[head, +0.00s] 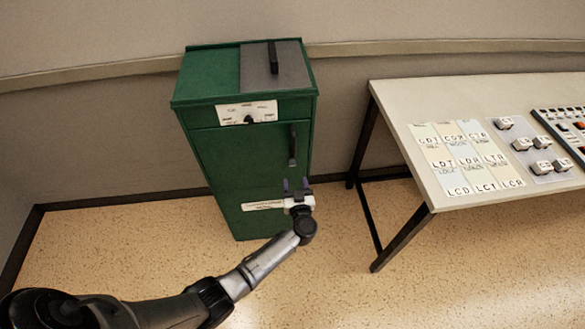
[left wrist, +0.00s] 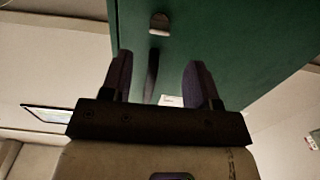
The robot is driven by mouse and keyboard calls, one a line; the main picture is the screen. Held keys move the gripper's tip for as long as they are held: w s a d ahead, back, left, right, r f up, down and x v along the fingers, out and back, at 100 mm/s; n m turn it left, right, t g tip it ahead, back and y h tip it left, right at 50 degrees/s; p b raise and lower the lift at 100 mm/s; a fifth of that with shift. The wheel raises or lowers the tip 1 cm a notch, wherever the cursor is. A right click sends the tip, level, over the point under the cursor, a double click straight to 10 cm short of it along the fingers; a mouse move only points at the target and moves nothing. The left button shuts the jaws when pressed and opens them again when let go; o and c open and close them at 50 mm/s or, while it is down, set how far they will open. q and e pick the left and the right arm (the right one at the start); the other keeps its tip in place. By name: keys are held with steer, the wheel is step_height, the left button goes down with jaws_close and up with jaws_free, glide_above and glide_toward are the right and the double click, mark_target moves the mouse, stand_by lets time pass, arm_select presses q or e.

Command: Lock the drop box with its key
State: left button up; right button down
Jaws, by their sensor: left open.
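The green drop box (head: 240,160) stands upright against the wall in the head view. A white label plate (head: 262,109) near its top carries a small dark piece (head: 248,120); I cannot tell whether this is the lock or the key in it. A black upright handle (head: 292,146) is on the front. My left gripper (head: 297,186) is open and empty, in front of the lower right of the box, below the handle. In the left wrist view its two fingers (left wrist: 158,82) are spread before the green face (left wrist: 225,40). No key is clearly recognisable. My right gripper is not in view.
A grey panel (head: 287,68) with a black handle is on the box top. A lower white label (head: 262,206) is partly behind my gripper. A table (head: 400,100) with lettered cards and key-like blocks stands to the right. Floor between box and table is clear.

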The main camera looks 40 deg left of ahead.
mark_target(293, 165)
arm_select(q)
steer(key=b+x, duration=0.2)
steer(key=x, duration=0.6)
steer(key=shift+w+b, duration=0.15)
steer(key=shift+b, duration=0.25)
steer(key=c, duration=0.9)
